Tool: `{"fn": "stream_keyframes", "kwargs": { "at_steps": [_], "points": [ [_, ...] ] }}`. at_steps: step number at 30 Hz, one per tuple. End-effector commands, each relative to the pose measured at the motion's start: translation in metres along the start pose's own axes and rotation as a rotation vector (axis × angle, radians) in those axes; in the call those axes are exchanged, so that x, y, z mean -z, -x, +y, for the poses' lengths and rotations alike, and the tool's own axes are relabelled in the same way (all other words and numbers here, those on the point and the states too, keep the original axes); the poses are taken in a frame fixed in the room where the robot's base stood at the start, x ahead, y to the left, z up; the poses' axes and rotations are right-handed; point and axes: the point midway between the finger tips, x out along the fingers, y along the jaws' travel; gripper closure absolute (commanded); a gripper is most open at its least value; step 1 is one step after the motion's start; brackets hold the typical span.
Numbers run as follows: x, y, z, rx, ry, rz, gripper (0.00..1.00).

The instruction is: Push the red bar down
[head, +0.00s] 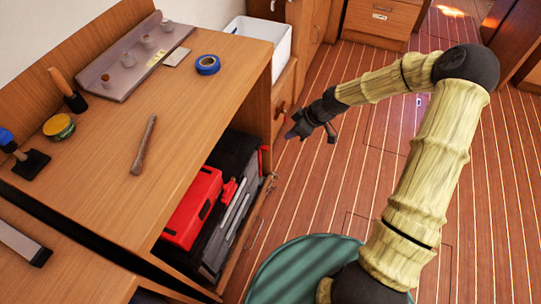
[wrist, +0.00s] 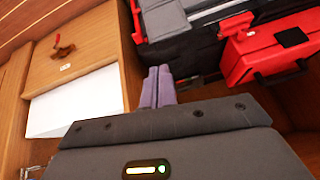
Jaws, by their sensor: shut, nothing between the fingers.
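A short red bar (head: 265,158) stands upright at the right end of the dark toolbox, at the edge of the opening under the counter. In the wrist view a narrow red bar (wrist: 137,20) shows near the top, beside the dark case. My gripper (head: 292,132) is in front of the cabinet, to the right of the bar and a little higher in the picture. Its two fingers (wrist: 159,73) are together and empty in the wrist view, apart from the bar. The wrist body hides what lies below them.
A red toolbox (head: 194,205) and a dark toolbox (head: 238,160) sit under the counter (head: 185,120). A drawer with a red handle (wrist: 63,48) is beside the opening. A white bin (head: 258,42) stands behind. The plank floor (head: 330,190) is open to the right.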

Motion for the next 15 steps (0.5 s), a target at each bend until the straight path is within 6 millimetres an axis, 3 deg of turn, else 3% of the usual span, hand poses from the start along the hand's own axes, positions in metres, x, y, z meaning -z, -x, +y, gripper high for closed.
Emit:
{"fn": "stream_keyframes", "kwargs": {
  "at_steps": [1,5,9,15],
  "points": [
    [-0.010,-0.028,0.013,0.004,0.019,0.054,1.00],
    [-0.009,-0.052,0.038,-0.012,0.088,0.166,1.00],
    [-0.007,-0.058,0.053,-0.032,0.125,0.227,1.00],
    [-0.006,-0.054,0.056,-0.038,0.131,0.234,1.00]
  ]
}}
